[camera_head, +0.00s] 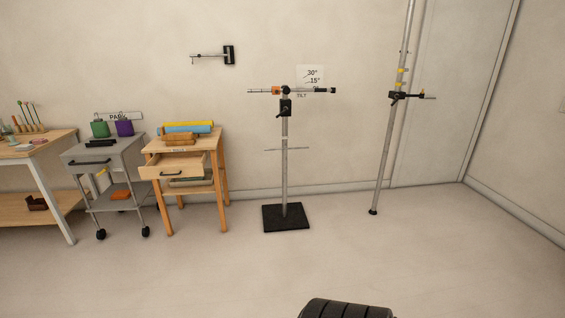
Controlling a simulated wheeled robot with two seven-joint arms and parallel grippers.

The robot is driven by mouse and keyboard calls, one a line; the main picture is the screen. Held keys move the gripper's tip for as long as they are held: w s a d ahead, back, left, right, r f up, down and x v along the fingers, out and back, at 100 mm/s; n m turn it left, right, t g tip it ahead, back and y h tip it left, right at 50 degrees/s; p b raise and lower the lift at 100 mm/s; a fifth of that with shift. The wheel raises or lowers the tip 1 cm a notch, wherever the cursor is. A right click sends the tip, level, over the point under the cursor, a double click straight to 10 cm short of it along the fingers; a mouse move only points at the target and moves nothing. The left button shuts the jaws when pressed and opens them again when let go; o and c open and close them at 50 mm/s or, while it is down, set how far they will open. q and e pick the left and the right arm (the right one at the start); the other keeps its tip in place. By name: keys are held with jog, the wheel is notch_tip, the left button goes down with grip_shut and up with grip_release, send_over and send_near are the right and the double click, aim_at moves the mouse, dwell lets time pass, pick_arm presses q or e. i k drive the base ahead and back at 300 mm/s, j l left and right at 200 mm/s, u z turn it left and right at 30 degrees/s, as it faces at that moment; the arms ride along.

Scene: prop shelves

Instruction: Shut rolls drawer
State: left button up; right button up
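A small wooden table (219,141) with an open drawer stands against the back wall, left of centre. Its wooden drawer (163,173) is pulled out toward the front left and has a dark handle. Yellow and blue rolls (186,128) lie on the table's top, with a brown block-like item in front of them. The drawer's inside is too small to make out. Neither gripper shows; a black ribbed shape at the bottom edge cannot be told as a gripper.
A grey wheeled cart (72,158) stands just left of the wooden table. A workbench (38,148) is at the far left. A stand on a black base (286,217) stands to the right, and a tall pole (385,165) leans near the door.

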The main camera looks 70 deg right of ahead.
aim_at(177, 163)
jog(key=z, duration=1.3)
jog(key=i+l, duration=0.1)
jog(key=i, duration=0.4)
jog(key=i+l, duration=0.1)
jog(key=i, duration=0.4)
